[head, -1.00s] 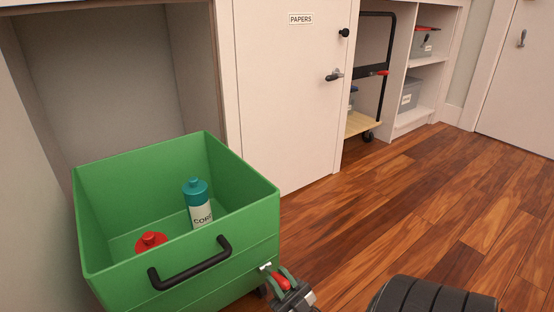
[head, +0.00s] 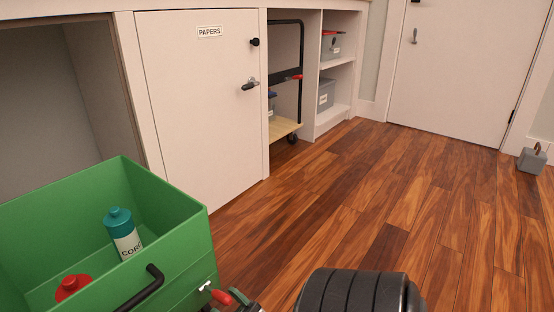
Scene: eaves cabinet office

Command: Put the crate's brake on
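The green crate (head: 190,243) stands at the lower left of the head view, cut off by the picture's edges. It has a black handle (head: 143,289) on its near side. A small red lever (head: 221,297) on a metal pivot sits at the crate's right corner, by the bottom edge. A gripper, apparently my right one (head: 243,305), is at this lever. Only the top of its fingers shows, and I cannot tell whether they are closed on the lever. My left gripper is not in view.
A teal-capped bottle (head: 124,236) and a red-topped one (head: 72,288) are in the crate. Behind stands the PAPERS cabinet door (head: 203,120). A cart (head: 285,128) and shelf bins (head: 326,95) are beyond. A grey weight (head: 532,160) lies far right. The wood floor between is clear.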

